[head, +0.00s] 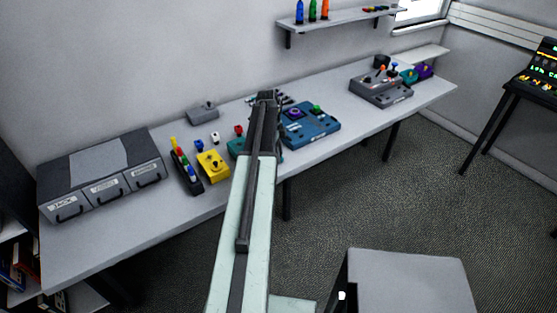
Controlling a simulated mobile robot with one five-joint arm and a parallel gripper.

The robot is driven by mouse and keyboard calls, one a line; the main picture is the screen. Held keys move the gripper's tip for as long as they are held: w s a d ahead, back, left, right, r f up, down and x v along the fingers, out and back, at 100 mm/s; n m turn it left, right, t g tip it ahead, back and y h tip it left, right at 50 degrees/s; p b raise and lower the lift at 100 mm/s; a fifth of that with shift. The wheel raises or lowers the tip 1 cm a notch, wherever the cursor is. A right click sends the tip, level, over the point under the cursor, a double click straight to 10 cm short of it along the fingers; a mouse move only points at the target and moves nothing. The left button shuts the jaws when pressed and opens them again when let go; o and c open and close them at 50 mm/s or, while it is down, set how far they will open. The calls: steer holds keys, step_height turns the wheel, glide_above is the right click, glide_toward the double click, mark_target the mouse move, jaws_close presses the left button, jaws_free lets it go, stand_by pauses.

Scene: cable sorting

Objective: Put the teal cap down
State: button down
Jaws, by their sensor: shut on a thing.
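My gripper (267,97) is at the far end of my raised pale green arm, in the middle of the head view. It appears over the back part of the long grey table (120,235). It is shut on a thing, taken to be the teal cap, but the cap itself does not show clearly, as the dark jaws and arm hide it. Whether it touches the table cannot be told.
A teal controller (236,149) is partly hidden behind my arm. A yellow controller (213,165), a blue one (311,125) and a grey one (381,90) stand on the table. A grey drawer unit (100,172) is at left. A shelf (340,22) hangs above. The table's front left is clear.

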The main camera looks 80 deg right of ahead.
steer(key=shift+f, duration=0.5)
steer(key=c, duration=1)
jaws_free()
steer(key=shift+r, duration=0.1)
steer(key=shift+o, duration=0.2)
step_height(320, 180, up, 12)
steer(key=w+p, duration=0.1)
steer(key=p, duration=1.1)
steer(key=shift+w, duration=0.4)
